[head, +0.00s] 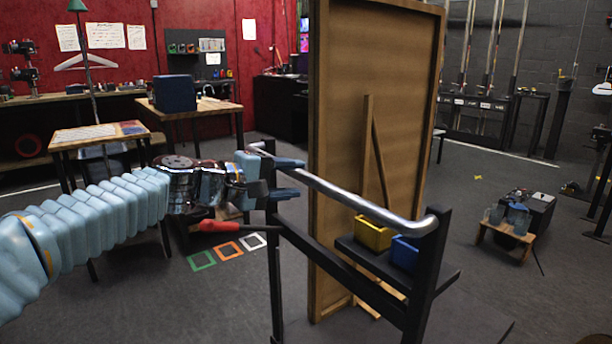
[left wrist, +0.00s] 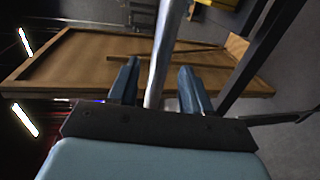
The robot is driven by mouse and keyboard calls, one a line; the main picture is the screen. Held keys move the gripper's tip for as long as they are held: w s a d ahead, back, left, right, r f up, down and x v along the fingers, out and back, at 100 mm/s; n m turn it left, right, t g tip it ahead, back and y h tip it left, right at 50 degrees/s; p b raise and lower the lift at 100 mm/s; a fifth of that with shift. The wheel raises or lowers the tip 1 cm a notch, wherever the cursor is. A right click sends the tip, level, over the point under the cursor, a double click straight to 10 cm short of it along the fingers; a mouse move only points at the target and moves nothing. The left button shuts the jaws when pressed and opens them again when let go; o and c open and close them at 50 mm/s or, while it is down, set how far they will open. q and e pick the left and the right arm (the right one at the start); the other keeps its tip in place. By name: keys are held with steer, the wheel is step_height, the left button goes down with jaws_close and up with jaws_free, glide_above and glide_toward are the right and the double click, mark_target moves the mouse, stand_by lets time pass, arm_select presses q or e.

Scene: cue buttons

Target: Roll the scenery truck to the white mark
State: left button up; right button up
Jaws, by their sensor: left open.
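The scenery truck is a tall wooden flat (head: 385,60) with a black frame and a silver push bar (head: 365,203). The flat also shows in the left wrist view (left wrist: 85,60). My left gripper (head: 300,178) is at the left end of the bar, its fingers open. In the left wrist view the bar (left wrist: 160,60) runs between the two spread fingers (left wrist: 157,88); contact cannot be told. A red-handled lever (head: 220,226) sticks out left from the frame, below the gripper. The white square mark (head: 265,240) is on the floor behind the frame, partly hidden. My right gripper is out of view.
Orange (head: 230,249) and green (head: 202,261) floor squares lie left of the white one. A yellow bin (head: 374,233) and blue bin (head: 405,253) sit on the truck's shelf. A low wooden stand (head: 507,236) is on the right. Tables line the back left; floor between is open.

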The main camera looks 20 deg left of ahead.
mark_target(301, 179)
arm_select(q)
steer(key=shift+x, duration=2.15)
jaws_close()
